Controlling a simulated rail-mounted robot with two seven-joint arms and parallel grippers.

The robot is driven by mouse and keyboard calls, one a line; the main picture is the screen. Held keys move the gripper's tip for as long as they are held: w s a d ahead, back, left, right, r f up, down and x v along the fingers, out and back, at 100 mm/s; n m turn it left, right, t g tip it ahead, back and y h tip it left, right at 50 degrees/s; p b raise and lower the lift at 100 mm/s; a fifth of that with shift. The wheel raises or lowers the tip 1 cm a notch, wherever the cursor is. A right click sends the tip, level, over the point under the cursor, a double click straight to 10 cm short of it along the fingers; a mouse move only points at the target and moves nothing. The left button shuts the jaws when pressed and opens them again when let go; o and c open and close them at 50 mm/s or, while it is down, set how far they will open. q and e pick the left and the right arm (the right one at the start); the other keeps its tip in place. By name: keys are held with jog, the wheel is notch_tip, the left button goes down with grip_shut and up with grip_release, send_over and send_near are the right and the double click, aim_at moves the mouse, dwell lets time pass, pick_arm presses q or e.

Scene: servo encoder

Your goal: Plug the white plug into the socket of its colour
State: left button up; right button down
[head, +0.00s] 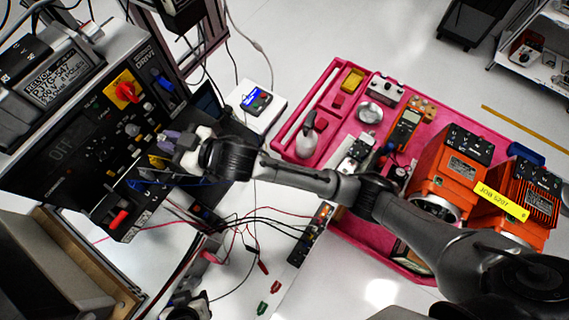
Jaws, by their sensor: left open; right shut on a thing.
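My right gripper (172,142), on the arm that comes in from the right, is at the front of the dark control panel (60,165). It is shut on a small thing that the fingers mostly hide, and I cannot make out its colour. I cannot tell whether that thing touches the panel. My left gripper (187,302) is open at the bottom of the picture, apart from the panel and below the loose leads.
Red and black leads (250,225) hang below my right arm, with red and green ends (262,308) near the bottom. A pink tray (300,118) with tools and orange motors (440,165) stands to the right. A white box with a blue screen (256,100) stands behind the gripper.

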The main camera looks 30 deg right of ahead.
jog(key=shift+f, duration=0.4)
jog(key=shift+f+b, duration=0.4)
jog(key=shift+f, duration=0.35)
jog(key=shift+p, duration=0.35)
dwell(0.5)
dwell(0.6)
jog(key=shift+p, duration=0.3)
dwell(0.4)
dwell(0.4)
dwell(0.4)
jog(key=shift+f, duration=0.25)
